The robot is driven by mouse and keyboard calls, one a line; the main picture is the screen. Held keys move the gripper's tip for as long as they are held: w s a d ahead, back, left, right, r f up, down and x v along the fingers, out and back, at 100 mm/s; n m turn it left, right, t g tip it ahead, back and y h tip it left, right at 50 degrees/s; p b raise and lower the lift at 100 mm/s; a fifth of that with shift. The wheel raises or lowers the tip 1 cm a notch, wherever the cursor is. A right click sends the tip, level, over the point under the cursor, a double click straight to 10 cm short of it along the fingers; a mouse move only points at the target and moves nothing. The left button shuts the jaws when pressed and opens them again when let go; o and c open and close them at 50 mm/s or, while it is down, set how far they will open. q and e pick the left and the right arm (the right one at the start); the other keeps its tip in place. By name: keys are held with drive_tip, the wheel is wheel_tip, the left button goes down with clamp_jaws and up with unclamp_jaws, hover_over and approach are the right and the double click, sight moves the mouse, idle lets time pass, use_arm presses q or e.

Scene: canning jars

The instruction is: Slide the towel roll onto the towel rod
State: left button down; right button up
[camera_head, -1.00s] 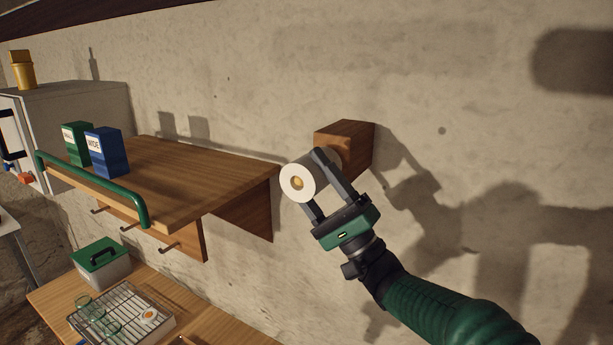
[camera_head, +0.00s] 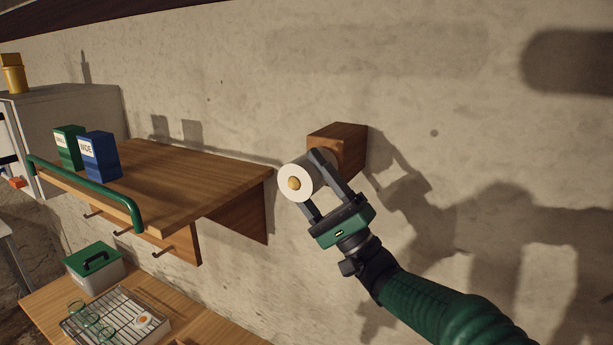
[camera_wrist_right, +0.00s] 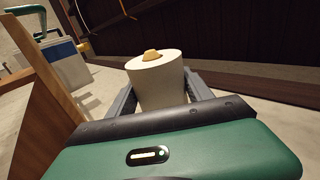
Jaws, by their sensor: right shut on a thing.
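The white towel roll (camera_head: 296,182) is in front of the brown wooden wall block (camera_head: 342,140), with its round end facing me. My right gripper (camera_head: 322,180) is shut on the roll, one finger on each side. The tan rounded tip of the towel rod (camera_head: 293,183) shows in the roll's core, so the roll is around the rod. In the right wrist view the roll (camera_wrist_right: 157,85) sits between the fingers, and the rod tip (camera_wrist_right: 151,55) stands out from its end. The roll's far end is hidden by a finger. My left gripper is not in view.
A wooden shelf (camera_head: 190,175) with a green rail (camera_head: 85,190) and hooks is left of the roll. A green box (camera_head: 69,148) and a blue box (camera_head: 101,158) stand on it. Below are a wire rack (camera_head: 115,318) and a green-lidded container (camera_head: 94,266). The wall right of the block is clear.

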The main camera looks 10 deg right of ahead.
drive_tip(key=shift+w+d, duration=0.15)
drive_tip(key=shift+w, duration=0.2)
drive_tip(key=shift+w+d, duration=0.15)
drive_tip(key=shift+w, duration=0.05)
idle(0.5)
drive_tip(key=o, duration=1.5)
drive_tip(key=b+v, duration=0.8)
drive_tip(key=v, duration=0.9)
drive_tip(key=shift+w+f, duration=0.1)
